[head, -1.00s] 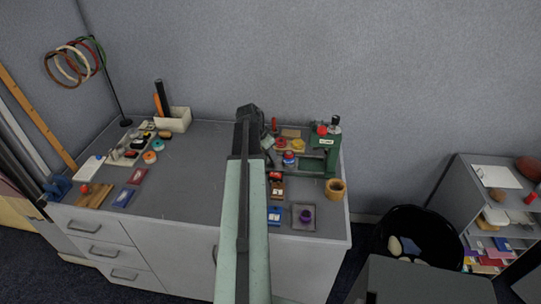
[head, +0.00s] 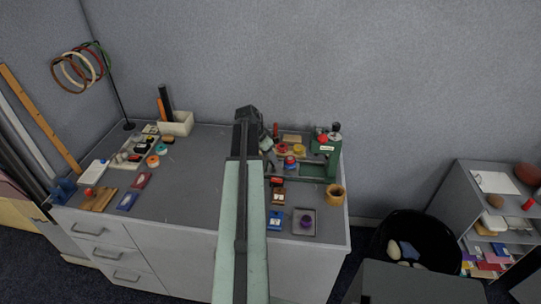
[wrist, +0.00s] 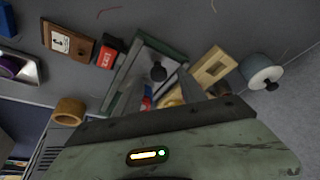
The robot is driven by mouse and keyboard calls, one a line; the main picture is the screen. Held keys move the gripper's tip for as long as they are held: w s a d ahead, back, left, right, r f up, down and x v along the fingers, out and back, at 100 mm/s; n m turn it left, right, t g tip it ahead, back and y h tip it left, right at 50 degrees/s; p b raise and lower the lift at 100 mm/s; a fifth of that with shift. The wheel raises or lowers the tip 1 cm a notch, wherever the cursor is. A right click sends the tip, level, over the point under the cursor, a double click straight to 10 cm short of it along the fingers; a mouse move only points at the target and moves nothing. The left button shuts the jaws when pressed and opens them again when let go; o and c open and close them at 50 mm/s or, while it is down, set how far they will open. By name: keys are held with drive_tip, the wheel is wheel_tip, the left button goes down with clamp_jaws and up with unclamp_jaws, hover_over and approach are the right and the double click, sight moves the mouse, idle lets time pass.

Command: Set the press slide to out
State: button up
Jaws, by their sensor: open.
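The green press (head: 331,158) stands at the back right of the table, with a low green base reaching left. In the wrist view a green frame (wrist: 127,68) with a grey plate and a black knob (wrist: 158,71) appears to be part of the press. I cannot tell clearly how far its slide is in or out. My gripper (wrist: 158,92) is open, its two grey fingers apart on either side below the knob in the picture. The knob does not look gripped. In the head view my arm hides part of the table, and the fingertips are not clear.
A wooden cup (head: 335,193) and a grey tray with a purple item (head: 304,222) stand at the right front. A red EXIT block (wrist: 107,53) and a wooden piece (wrist: 213,68) flank the frame. The table's middle left is clear.

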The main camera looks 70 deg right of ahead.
drive_tip(key=p+v, duration=0.3)
drive_tip(key=v, duration=0.2)
